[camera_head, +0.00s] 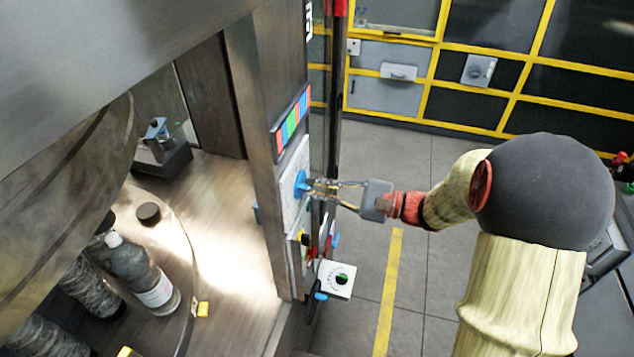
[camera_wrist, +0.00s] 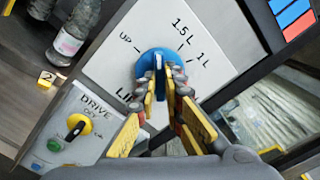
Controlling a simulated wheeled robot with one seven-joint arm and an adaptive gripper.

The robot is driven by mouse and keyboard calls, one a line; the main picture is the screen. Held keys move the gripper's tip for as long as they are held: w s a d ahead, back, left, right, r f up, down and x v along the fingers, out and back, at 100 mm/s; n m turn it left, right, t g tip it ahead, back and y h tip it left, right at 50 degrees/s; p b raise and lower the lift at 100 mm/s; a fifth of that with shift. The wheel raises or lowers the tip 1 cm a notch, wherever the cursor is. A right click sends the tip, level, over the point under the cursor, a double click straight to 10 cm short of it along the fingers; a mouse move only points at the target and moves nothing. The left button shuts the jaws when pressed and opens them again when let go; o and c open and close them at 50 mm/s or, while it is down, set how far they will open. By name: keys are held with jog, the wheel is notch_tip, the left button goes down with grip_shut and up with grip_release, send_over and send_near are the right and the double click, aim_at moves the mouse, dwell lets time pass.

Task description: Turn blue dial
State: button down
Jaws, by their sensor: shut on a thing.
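The blue dial (camera_head: 300,184) sits on a white panel on the side of the machine's metal post. In the wrist view the blue dial (camera_wrist: 152,66) shows close up, with the markings "UP", "1.5 L" and "1 L" around it and a partly hidden one at lower left. My gripper (camera_head: 314,187) reaches it from the right in the head view. In the wrist view my gripper's fingers (camera_wrist: 160,80) are shut on the dial's raised grip, one on each side. The fingers hide the lower part of the dial.
Below the dial is a "DRIVE" panel (camera_wrist: 90,125) with a yellow and black knob (camera_wrist: 78,127). A white box with a dial (camera_head: 337,279) juts out lower down. Bottles (camera_head: 145,275) stand inside the machine at left.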

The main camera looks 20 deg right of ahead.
jog(key=m+p, duration=0.3)
jog(key=m, duration=0.1)
jog(key=shift+r+m, duration=0.1)
jog(key=shift+m, duration=0.2)
jog(key=shift+m+p, duration=1.5)
jog(key=shift+m, duration=0.1)
jog(key=shift+f, duration=0.2)
jog(key=c, duration=1.9)
grip_release()
jog(key=shift+d, duration=0.1)
jog(key=v, duration=1.2)
